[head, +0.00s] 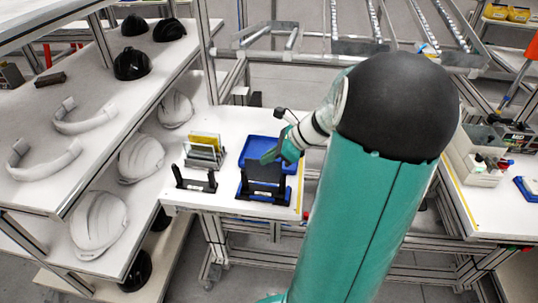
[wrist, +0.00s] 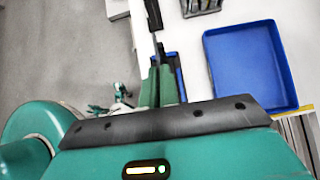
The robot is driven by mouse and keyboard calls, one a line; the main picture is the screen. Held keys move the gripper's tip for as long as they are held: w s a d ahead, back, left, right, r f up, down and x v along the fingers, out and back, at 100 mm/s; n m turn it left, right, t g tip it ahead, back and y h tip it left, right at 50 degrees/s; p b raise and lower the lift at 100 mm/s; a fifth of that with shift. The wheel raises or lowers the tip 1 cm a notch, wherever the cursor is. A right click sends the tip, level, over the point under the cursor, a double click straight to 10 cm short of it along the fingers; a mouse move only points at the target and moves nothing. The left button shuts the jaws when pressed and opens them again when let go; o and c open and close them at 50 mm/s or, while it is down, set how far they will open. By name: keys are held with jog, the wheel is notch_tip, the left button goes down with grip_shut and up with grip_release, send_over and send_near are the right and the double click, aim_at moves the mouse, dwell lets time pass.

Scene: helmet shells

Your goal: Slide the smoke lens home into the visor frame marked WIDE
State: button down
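The smoke lens (head: 264,172) is a dark panel, upright between the two black posts of a visor frame (head: 263,196) on a blue base. In the wrist view the lens (wrist: 156,48) shows edge-on as a thin dark strip running out from the fingertips. My gripper (head: 271,156) is at the lens's top edge from behind; in the wrist view its teal fingers (wrist: 159,72) are close together on the strip. A second black visor frame (head: 196,181) stands empty to the left. No WIDE marking is readable. Whether the lens sits fully down is hidden.
A rack (head: 205,155) holds several upright lenses, one yellow, behind the left frame. An empty blue tray (head: 287,165) lies behind the right frame, near the table's yellow-striped right edge. Shelves with helmets (head: 140,158) stand left. White tabletop (head: 226,190) is clear between the frames.

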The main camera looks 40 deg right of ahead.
aim_at(270, 166)
jog(key=shift+f, duration=1.9)
jog(key=c, duration=1.6)
grip_release()
jog(key=shift+s, duration=0.1)
jog(key=v, duration=1.3)
jog(key=shift+s+d+r, duration=0.1)
jog(key=shift+d+r, duration=0.05)
jog(key=shift+r, duration=0.1)
